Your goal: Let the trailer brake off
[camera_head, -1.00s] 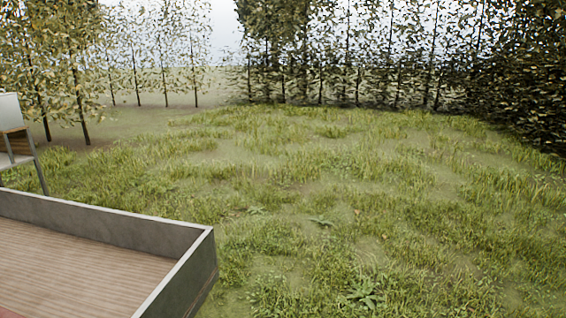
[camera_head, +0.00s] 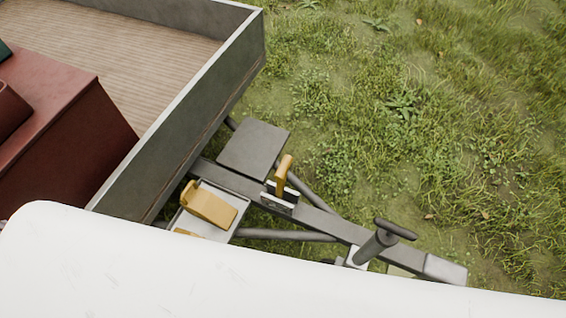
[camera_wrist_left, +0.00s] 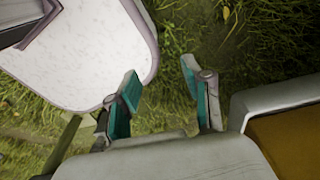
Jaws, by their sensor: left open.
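The trailer (camera_head: 232,62) stands at the upper left in the head view, with its grey drawbar (camera_head: 325,220) running down to the right. A yellow-handled lever (camera_head: 284,172), apparently the brake lever, stands up from a bracket on the drawbar. My left gripper (camera_wrist_left: 160,76) shows only in the left wrist view; its teal-padded fingers are apart, with nothing between them and grass beyond. The lever does not show clearly in that view. My right gripper is in neither view.
A yellow wedge (camera_head: 210,204) lies in a pale tray beside the drawbar. A jack handle (camera_head: 394,229) rises near the drawbar's front. A dark red box (camera_head: 60,125) sits on the trailer bed. In the wrist view, a white-topped surface (camera_wrist_left: 95,60) is left of the fingers. Grass lies right of the drawbar.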

